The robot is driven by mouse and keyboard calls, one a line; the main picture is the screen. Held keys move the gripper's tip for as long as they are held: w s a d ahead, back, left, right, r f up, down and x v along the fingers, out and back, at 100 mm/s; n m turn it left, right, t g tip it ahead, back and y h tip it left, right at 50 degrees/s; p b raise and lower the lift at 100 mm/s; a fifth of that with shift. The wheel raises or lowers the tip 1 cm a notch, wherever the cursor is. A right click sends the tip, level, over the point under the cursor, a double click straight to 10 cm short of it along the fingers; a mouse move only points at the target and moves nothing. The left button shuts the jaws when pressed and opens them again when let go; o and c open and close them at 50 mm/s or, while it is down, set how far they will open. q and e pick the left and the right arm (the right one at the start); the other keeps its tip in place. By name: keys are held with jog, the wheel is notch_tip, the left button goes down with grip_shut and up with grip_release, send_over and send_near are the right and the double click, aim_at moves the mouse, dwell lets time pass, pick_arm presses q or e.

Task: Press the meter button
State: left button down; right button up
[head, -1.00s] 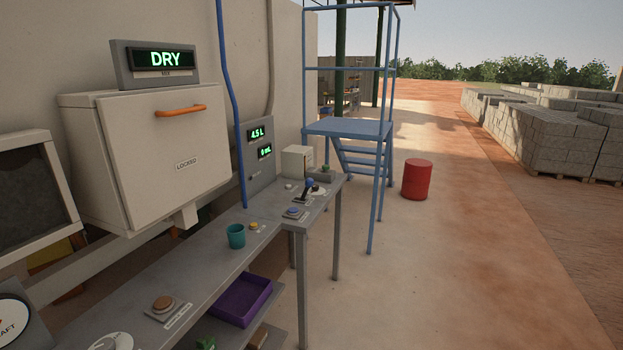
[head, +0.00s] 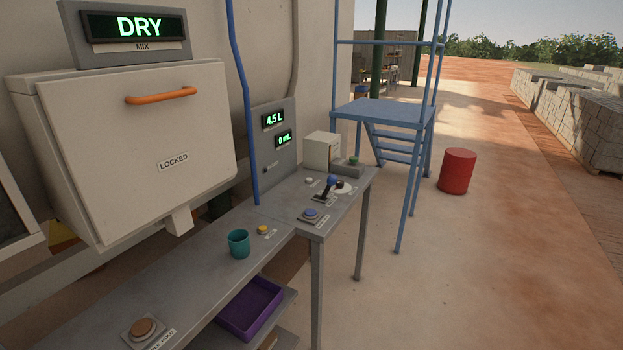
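A blue button (head: 311,213) on a small grey base sits near the front edge of the bench, with a label beside it. A small yellow button (head: 263,230) with a label lies to its left, beside a teal cup (head: 238,244). A grey wall panel (head: 275,150) behind the bench reads 4.5 L and 0 mL. Neither of my grippers is in view.
A grey bench (head: 200,275) runs along the wall. A blue-handled lever (head: 326,188) and a cream box (head: 321,150) stand on its far part. A cabinet (head: 140,140) marked LOCKED hangs above, under a DRY display (head: 139,26).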

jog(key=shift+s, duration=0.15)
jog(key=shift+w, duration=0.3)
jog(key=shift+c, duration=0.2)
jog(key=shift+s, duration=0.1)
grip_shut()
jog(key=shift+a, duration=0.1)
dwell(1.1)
